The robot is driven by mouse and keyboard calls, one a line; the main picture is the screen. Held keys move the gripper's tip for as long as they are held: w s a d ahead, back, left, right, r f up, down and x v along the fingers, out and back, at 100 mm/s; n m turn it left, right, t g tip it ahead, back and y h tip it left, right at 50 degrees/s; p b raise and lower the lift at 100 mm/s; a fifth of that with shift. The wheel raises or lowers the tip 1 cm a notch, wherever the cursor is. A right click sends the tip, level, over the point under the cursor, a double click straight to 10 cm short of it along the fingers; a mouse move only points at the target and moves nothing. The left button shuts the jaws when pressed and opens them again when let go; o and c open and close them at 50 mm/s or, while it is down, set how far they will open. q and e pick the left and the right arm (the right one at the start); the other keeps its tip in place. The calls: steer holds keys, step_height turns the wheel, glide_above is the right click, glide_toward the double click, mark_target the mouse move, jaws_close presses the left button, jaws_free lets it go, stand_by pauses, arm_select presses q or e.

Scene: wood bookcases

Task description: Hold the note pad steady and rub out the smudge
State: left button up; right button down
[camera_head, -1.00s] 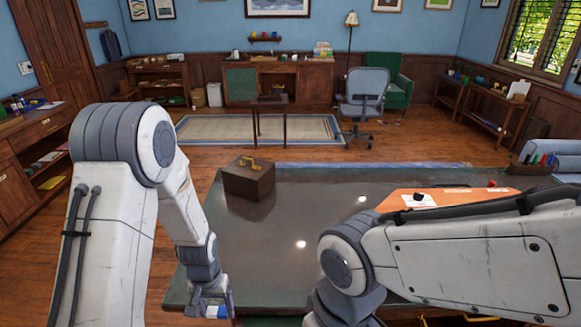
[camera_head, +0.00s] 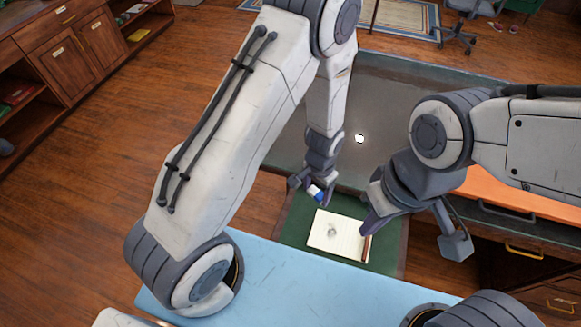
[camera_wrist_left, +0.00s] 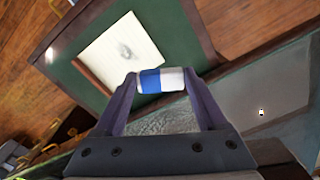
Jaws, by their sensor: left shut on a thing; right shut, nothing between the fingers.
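The note pad (camera_head: 328,239) lies flat on a green panel (camera_head: 297,224), with a brown strip (camera_head: 367,249) along its right edge. A grey smudge (camera_head: 332,231) is on its page; pad and smudge also show in the left wrist view (camera_wrist_left: 125,52). My left gripper (camera_head: 313,190) is shut on a blue and white eraser (camera_wrist_left: 150,82), held beyond the pad's far edge, apart from the smudge. My right gripper (camera_head: 366,229) is shut and empty, its fingertips at the pad's right end near the strip. I cannot tell whether they touch the pad.
The dark desktop (camera_head: 385,95) is beyond the green panel. An orange surface (camera_head: 520,195) and wooden drawers with brass handles (camera_head: 524,250) are at right. A light blue surface (camera_head: 290,285) is in front. My arms cover much of the desk.

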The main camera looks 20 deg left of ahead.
arm_select(q)
steer(key=shift+s+d+f+m+b, duration=0.55)
steer(key=shift+d+f+b, duration=0.25)
steer(key=shift+d+f, duration=0.5)
steer(key=shift+s+d+f+m+b, duration=0.6)
steer(key=shift+d+f+b, duration=0.25)
steer(key=shift+f, duration=0.85)
steer(key=shift+s+d+f+m+b, duration=0.55)
steer(key=shift+d+f+b, duration=0.25)
steer(key=shift+d+f, duration=0.5)
steer(key=shift+a+f, duration=0.15)
steer(key=shift+a, duration=0.05)
